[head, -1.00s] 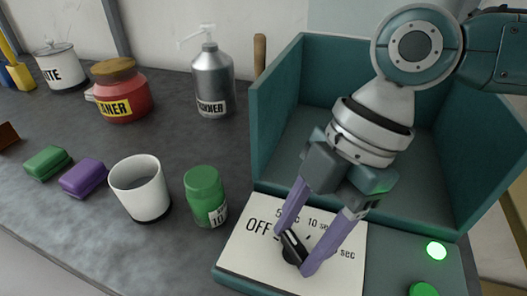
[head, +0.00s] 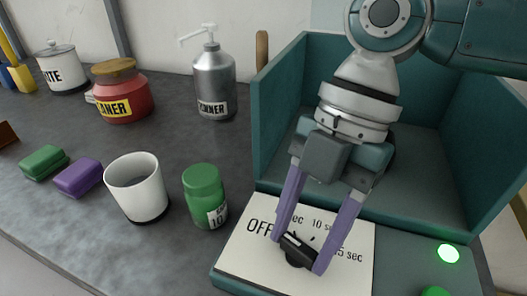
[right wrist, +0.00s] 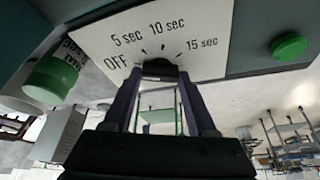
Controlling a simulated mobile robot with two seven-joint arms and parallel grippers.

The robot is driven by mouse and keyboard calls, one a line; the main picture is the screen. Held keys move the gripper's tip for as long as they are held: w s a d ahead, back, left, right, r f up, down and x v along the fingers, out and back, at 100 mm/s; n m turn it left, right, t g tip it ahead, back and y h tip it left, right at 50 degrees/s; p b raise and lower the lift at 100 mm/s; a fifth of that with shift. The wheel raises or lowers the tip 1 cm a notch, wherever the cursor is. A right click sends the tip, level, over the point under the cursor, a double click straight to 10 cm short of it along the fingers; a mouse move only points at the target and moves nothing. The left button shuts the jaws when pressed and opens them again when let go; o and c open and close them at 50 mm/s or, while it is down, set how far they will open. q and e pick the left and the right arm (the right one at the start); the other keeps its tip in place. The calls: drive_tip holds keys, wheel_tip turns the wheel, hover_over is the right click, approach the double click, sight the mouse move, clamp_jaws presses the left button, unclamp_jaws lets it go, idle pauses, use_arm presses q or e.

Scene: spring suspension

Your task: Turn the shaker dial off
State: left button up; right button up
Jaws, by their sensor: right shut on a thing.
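The shaker dial (head: 298,252) is a black knob with a white mark on a white panel (head: 345,275) printed OFF, 5 sec, 10 sec and 15 sec. My right gripper (head: 301,254) reaches down from above, its purple fingers shut on the dial from both sides. The dial's bar points up and left, toward the OFF side. In the right wrist view the dial (right wrist: 160,68) sits between the fingertips, its mark not clear. The 5 sec label is partly behind a finger in the head view. My left gripper is not in view.
A teal open box (head: 278,130) stands behind the panel. A lit green light (head: 448,253) and a green button (head: 435,291) are at the right. A green jar (head: 203,195) and white cup (head: 137,188) stand close at the left.

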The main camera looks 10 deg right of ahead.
drive_tip(key=o, duration=1.4)
drive_tip(key=shift+c, duration=0.2)
drive_tip(key=v, duration=1)
drive_tip(key=shift+s, duration=0.1)
